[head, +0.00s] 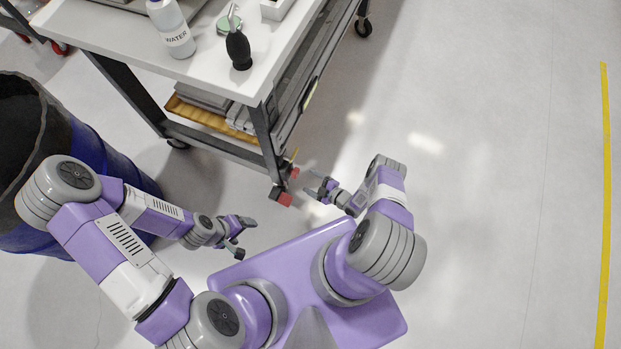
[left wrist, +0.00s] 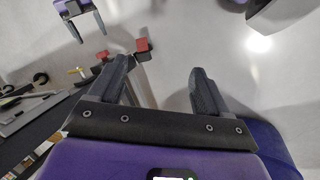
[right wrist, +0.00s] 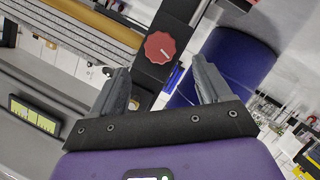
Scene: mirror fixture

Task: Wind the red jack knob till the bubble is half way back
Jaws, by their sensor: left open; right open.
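The red knob (right wrist: 160,47), round and scalloped with a white pointer line, sits on a dark leg of the cart in the right wrist view. My right gripper (right wrist: 163,68) is open and empty, its fingertips apart from the knob, which shows between and beyond them. In the head view my right gripper (head: 308,182) is just right of the cart's near corner leg, where small red parts (head: 285,199) show. My left gripper (head: 247,238) is open and empty over the floor, left of that leg. A yellow-green panel (right wrist: 36,115) shows on the cart's side; I cannot make out a bubble.
The white-topped cart (head: 110,38) holds a water bottle (head: 172,28) and a black bulb blower (head: 238,50). Its lower shelf is loaded. A blue drum (head: 95,150) stands at left near my left arm. Floor on the right is clear.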

